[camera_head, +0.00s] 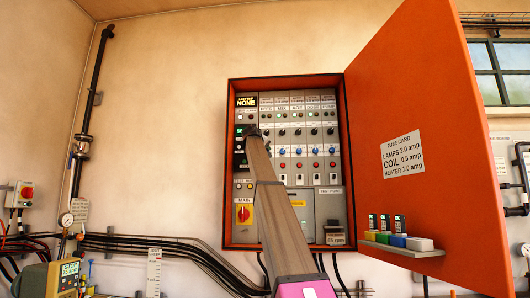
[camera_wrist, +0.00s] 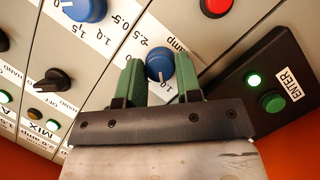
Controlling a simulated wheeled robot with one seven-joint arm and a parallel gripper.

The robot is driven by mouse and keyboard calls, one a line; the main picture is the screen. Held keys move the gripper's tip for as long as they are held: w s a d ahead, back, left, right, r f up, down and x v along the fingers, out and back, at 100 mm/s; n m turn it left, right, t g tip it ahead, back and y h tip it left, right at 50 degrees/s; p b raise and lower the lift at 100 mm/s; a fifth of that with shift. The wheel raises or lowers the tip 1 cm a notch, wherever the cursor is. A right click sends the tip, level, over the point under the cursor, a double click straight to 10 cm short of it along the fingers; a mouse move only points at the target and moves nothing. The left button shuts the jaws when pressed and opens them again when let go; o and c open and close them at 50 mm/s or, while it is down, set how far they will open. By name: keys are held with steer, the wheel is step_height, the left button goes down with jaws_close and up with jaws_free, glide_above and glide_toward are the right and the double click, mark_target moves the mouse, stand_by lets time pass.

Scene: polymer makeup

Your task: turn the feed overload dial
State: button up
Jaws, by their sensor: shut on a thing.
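My gripper (camera_wrist: 159,64) has its two green fingers on either side of a blue dial (camera_wrist: 159,66) in the wrist view, shut on it. The dial is in the column beside the black ENTER panel, which appears to be the feed column. Its white mark points down in that view, near a "1.0" label; a "2.5" label is on its other side. In the head view my gripper (camera_head: 252,131) is at the upper left of the open orange cabinet (camera_head: 288,80), and my arm hides the gripped dial.
The neighbouring blue dial (camera_wrist: 86,6) and a black knob (camera_wrist: 53,80) are close by. The ENTER panel (camera_wrist: 262,80) has a lit green lamp and a green button. The open cabinet door (camera_head: 430,110) stands at right. A red-and-yellow MAIN switch (camera_head: 243,213) is lower left.

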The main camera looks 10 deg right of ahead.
stand_by(0.4)
steer(key=o, duration=0.9)
steer(key=v, duration=1)
steer(key=shift+s+a, duration=0.15)
steer(key=shift+s, duration=0.2)
